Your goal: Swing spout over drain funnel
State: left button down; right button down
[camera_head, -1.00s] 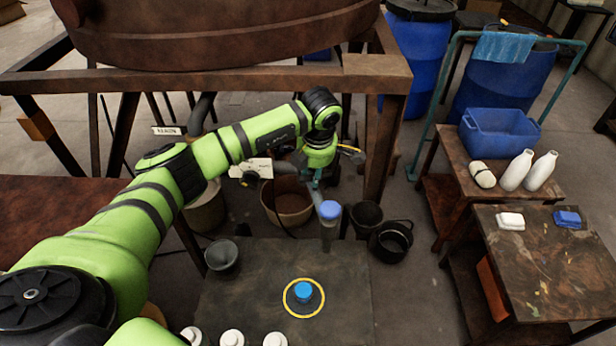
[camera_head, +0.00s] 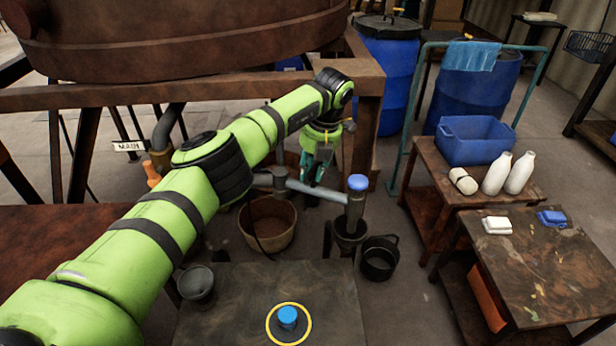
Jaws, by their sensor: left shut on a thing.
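The spout (camera_head: 328,193) is a grey horizontal pipe with a blue-capped end (camera_head: 358,183) and a short downward outlet. My left gripper (camera_head: 316,178) is shut on the pipe part-way along it. The outlet hangs above a dark funnel-shaped vessel (camera_head: 350,238), which looks like the drain funnel; the outlet covers part of its mouth. I cannot tell the exact height gap between them. The pipe's inner end meets a grey fitting (camera_head: 277,178), partly behind my left arm. My right gripper is not in view.
A brown tub (camera_head: 268,232) stands left of the funnel, a black bucket (camera_head: 379,262) right of it. A table (camera_head: 245,290) in front holds a blue-topped piece in a yellow ring (camera_head: 288,318). A grey cup (camera_head: 197,284) sits at its left. Side tables stand right.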

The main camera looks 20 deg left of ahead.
pick_arm(q)
jog(key=shift+w+n, duration=0.3)
jog(key=shift+n, duration=0.1)
jog(key=shift+w+b, duration=0.1)
jog(key=shift+b, duration=0.25)
jog(key=c, duration=1)
grip_release()
jog(key=shift+o, duration=0.2)
notch_tip(320, 180, up, 8)
jog(key=d, duration=0.1)
jog(key=shift+d+f, duration=0.25)
